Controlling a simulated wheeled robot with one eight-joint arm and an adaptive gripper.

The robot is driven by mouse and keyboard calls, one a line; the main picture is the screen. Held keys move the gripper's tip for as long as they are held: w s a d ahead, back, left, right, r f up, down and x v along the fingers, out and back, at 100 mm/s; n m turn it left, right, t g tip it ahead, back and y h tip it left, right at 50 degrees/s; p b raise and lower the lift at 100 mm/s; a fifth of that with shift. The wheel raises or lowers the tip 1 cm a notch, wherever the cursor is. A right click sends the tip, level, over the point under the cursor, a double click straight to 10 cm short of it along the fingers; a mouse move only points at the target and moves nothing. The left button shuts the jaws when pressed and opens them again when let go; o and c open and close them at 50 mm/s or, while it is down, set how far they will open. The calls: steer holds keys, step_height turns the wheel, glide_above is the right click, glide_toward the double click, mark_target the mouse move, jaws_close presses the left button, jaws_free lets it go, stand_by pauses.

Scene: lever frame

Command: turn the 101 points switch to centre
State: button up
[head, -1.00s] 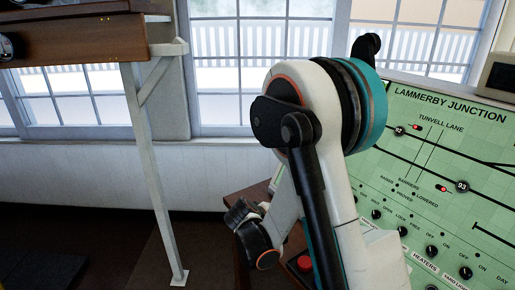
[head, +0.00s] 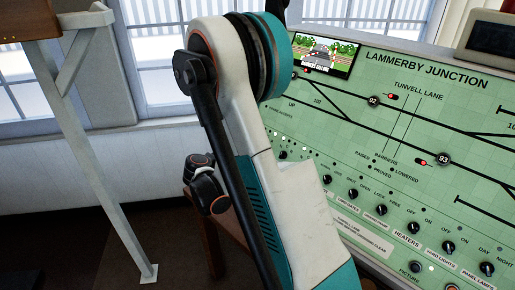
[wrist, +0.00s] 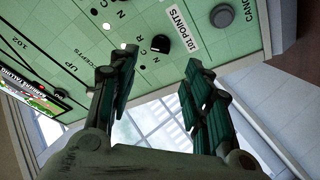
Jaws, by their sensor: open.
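The 101 points switch (wrist: 160,44) is a small black round knob on the green panel, in the upper middle of the wrist view. The white label "101 POINTS" (wrist: 182,30) is just to its right. Letters N, C and R are printed near it; which one it points to is too small to tell. My gripper (wrist: 162,62) is open, its two dark green-padded fingers spread below the knob in the picture, with nothing between them. The head view shows my arm but not the gripper, and I cannot make out the switch there.
The green Lammerby Junction panel (head: 410,125) carries several other knobs, including a row along its lower part. A small screen (head: 324,55) is at the panel's top left. A pale post (head: 105,170) stands at left.

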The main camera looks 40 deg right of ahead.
steer(key=b+x, duration=0.1)
steer(key=x, duration=0.6)
steer(key=shift+d+f+b, duration=0.1)
steer(key=shift+d+b, duration=0.05)
steer(key=shift+b, duration=0.25)
steer(key=c, duration=1.1)
